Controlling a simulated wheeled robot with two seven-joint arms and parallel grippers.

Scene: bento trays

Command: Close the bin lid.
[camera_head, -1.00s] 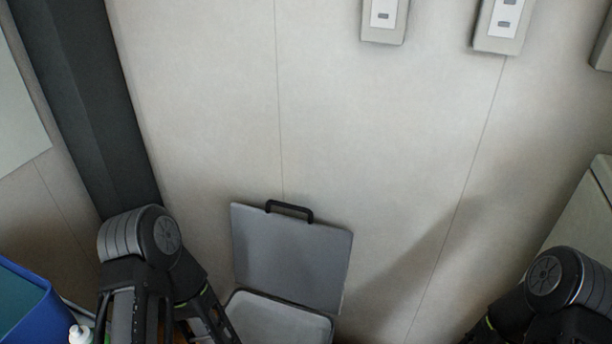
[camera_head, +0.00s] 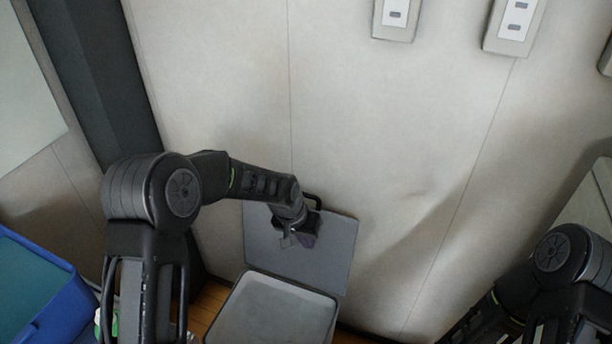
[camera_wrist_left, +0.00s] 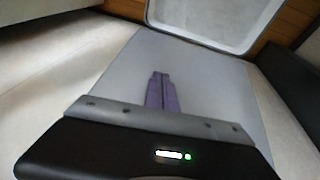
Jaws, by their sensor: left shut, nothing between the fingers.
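My right gripper is out of view.
A blue container (camera_head: 75,305) stands at the lower left, with a small white and green bottle (camera_head: 113,325) beside it. The pale wall (camera_head: 400,150) is close behind the lid. Wooden floor (camera_head: 210,300) shows left of the bin.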

